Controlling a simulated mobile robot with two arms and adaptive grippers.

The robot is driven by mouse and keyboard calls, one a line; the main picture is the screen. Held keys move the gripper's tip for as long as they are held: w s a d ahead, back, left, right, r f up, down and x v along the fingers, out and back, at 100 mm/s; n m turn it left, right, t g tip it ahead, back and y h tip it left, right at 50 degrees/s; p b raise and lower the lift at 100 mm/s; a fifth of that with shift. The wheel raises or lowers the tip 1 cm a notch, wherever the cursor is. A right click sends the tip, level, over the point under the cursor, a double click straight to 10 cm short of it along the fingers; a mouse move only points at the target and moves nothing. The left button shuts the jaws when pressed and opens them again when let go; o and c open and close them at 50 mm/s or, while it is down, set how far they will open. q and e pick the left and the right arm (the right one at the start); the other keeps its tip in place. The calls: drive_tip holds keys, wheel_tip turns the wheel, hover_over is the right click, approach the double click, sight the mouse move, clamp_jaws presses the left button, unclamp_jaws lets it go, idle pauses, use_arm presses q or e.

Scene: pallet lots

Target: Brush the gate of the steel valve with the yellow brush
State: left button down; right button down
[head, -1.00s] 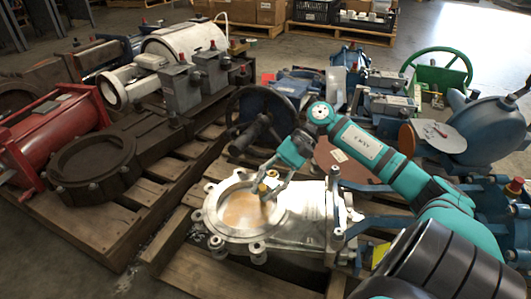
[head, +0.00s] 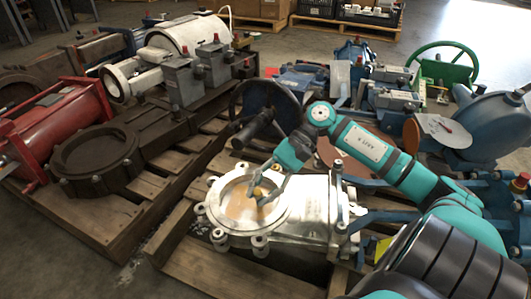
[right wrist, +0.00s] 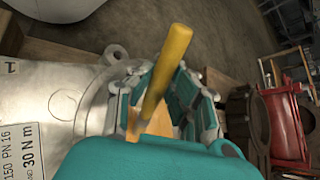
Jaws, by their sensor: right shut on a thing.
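The steel valve (head: 312,222) lies flat on a wooden pallet, with its round ring opening to the left. The tan gate (head: 236,204) shows inside the ring. My right gripper (head: 262,200) is over the ring opening, shut on the yellow brush (head: 257,191). In the right wrist view the brush's yellow handle (right wrist: 168,62) stands up tilted between the fingers (right wrist: 163,105). The brush's lower end is hidden by the fingers, so I cannot tell whether it touches the gate. My left gripper is not in view.
A black handwheel (head: 265,108) stands just behind the valve. Dark and red valves (head: 62,125) fill the pallet to the left. Blue valves and a green handwheel (head: 447,62) crowd the right. Bare floor (head: 75,255) shows at front left.

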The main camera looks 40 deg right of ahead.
sight(260, 197)
drive_tip(key=shift+a+f+b, duration=0.15)
drive_tip(key=shift+a+b, duration=0.3)
drive_tip(key=shift+a, duration=2.4)
drive_tip(key=shift+s+d, duration=0.7)
drive_tip(key=shift+s, duration=0.2)
drive_tip(key=shift+w+a, duration=0.75)
drive_tip(key=shift+w, duration=0.2)
drive_tip(key=shift+s+d, duration=0.75)
drive_tip(key=shift+s, duration=0.25)
wheel_tip(260, 197, up, 6)
drive_tip(key=p, duration=0.3)
drive_tip(key=shift+w+a, duration=0.15)
drive_tip(key=shift+w, duration=0.05)
drive_tip(key=shift+w+r+p, duration=0.1)
drive_tip(key=shift+r+p, duration=0.8)
drive_tip(key=shift+r, duration=0.65)
